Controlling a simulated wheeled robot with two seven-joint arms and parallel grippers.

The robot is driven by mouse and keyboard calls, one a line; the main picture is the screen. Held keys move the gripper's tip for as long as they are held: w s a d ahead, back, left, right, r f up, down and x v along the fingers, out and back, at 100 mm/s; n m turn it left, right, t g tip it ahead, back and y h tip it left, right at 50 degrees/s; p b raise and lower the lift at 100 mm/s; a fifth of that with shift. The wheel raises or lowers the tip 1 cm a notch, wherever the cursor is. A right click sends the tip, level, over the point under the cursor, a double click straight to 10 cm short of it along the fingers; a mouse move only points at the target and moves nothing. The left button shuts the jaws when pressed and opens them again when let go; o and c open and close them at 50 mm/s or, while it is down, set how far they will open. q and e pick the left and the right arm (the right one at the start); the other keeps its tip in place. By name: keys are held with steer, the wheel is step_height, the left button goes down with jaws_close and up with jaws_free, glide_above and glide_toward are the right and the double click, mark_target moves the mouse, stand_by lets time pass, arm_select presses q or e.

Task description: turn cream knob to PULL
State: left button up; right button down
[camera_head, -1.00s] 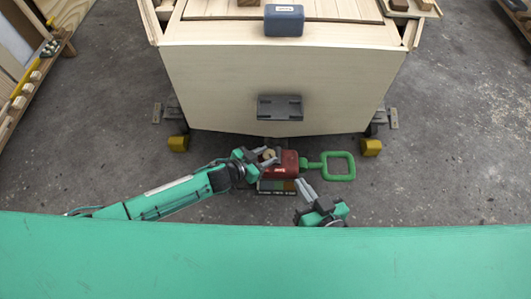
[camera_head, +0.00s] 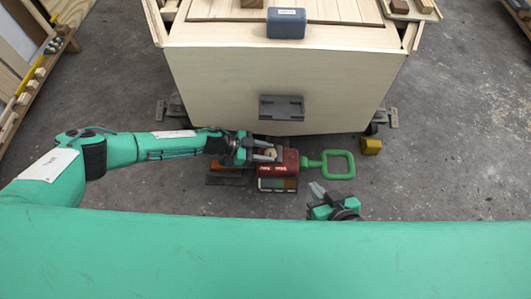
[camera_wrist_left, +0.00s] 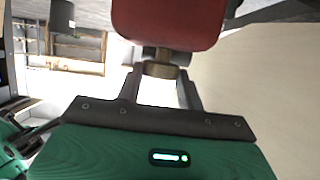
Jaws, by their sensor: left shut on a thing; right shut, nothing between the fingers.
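A red unit (camera_head: 289,161) with small white lettering sits low in front of the pale plywood hull. A green loop handle (camera_head: 338,164) sticks out of its right side. The cream knob (camera_head: 270,153) is on its left side. My left gripper (camera_head: 267,152) comes from the left and is shut on the knob. In the left wrist view, the knob (camera_wrist_left: 161,71) sits between the fingertips, below the red body (camera_wrist_left: 168,20). The PULL mark cannot be read. My right gripper (camera_head: 316,189) is shut and empty, below the handle and apart from it.
The hull (camera_head: 220,80) fills the upper middle, with a dark grey bracket (camera_head: 281,107) on its face and a blue-grey block (camera_head: 286,22) on top. A yellow block (camera_head: 371,146) stands at right. A coloured panel (camera_head: 277,184) is below the red unit.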

arm_select(q)
steer(key=shift+w+f+m+g+b, duration=0.15)
steer(key=shift+m+g+b, duration=0.25)
steer(key=shift+m+g, duration=0.4)
steer(key=shift+w+m+g+b, duration=0.1)
steer(key=shift+m+g+b, duration=0.4)
steer(key=shift+g, duration=0.3)
steer(key=shift+m+g+b, duration=0.3)
steer(key=shift+m+g, duration=0.1)
arm_select(e)
steer(key=shift+w+a+r+t+y, duration=0.35)
steer(key=shift+a+r+t, duration=0.1)
steer(key=shift+r+t, duration=0.25)
steer(key=shift+w+a+r+t+y, duration=0.35)
steer(key=shift+a+r+t, duration=0.15)
steer(key=shift+t, duration=0.35)
steer(key=shift+w+a+r+t+y, duration=0.35)
steer(key=shift+a+r+t, duration=0.1)
steer(key=shift+r+t, duration=0.25)
steer(key=shift+f, duration=0.1)
arm_select(q)
steer(key=o, duration=1)
